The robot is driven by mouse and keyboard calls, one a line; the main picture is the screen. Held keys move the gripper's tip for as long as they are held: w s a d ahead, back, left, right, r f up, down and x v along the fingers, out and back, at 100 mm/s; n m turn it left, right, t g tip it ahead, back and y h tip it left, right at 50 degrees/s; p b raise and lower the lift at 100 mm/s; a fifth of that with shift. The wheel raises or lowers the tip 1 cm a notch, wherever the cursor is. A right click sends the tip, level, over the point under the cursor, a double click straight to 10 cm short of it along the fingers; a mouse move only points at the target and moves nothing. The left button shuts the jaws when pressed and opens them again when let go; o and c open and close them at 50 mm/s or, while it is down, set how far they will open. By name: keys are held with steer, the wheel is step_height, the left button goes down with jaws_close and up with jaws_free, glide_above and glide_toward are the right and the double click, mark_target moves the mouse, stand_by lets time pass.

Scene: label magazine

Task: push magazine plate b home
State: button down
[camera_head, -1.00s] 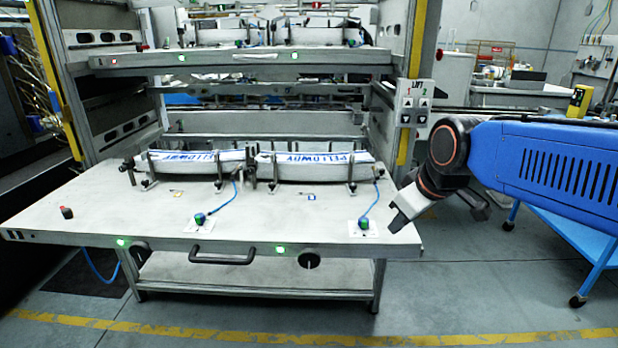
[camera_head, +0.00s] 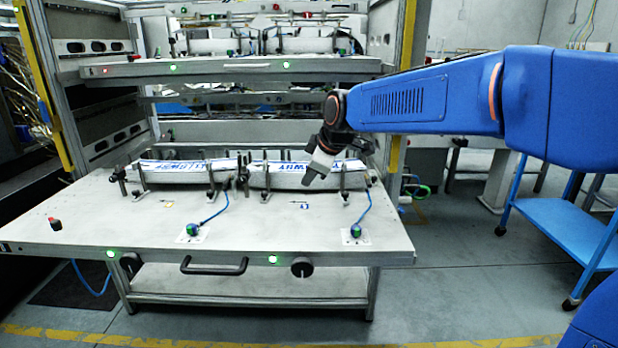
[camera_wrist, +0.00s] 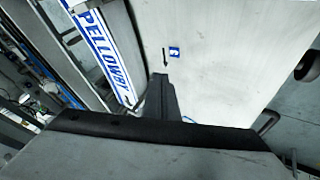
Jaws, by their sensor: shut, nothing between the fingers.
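A large grey magazine plate (camera_head: 130,222) is slid well out of the rack at its lower level, with a dark bar handle (camera_head: 214,266) on its front edge. Two label stacks lie on it between posts, the left one (camera_head: 175,172) and the right one (camera_head: 273,180). The right stack (camera_wrist: 101,42) reads PELLOWBY in the wrist view. My gripper (camera_head: 314,181) is shut and empty, tilted down over the plate's right half, in front of the right stack. In the wrist view its dark finger (camera_wrist: 160,97) points at the plate surface; contact cannot be told.
A second plate (camera_head: 225,69) sits higher in the rack with more stacks. Two green-topped knobs, left (camera_head: 191,231) and right (camera_head: 355,232), with blue hoses stand near the front. A blue cart (camera_head: 565,215) stands right. Floor in front is clear.

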glide_toward(303, 198)
steer(key=a+f, duration=0.1)
steer(key=w+a+f, duration=0.1)
steer(key=a+f, duration=0.1)
steer(key=shift+a, duration=0.3)
steer(key=shift+w+d, duration=0.2)
steer(key=shift+w, duration=1)
steer(key=shift+w+d, duration=0.1)
steer(key=shift+w, duration=0.75)
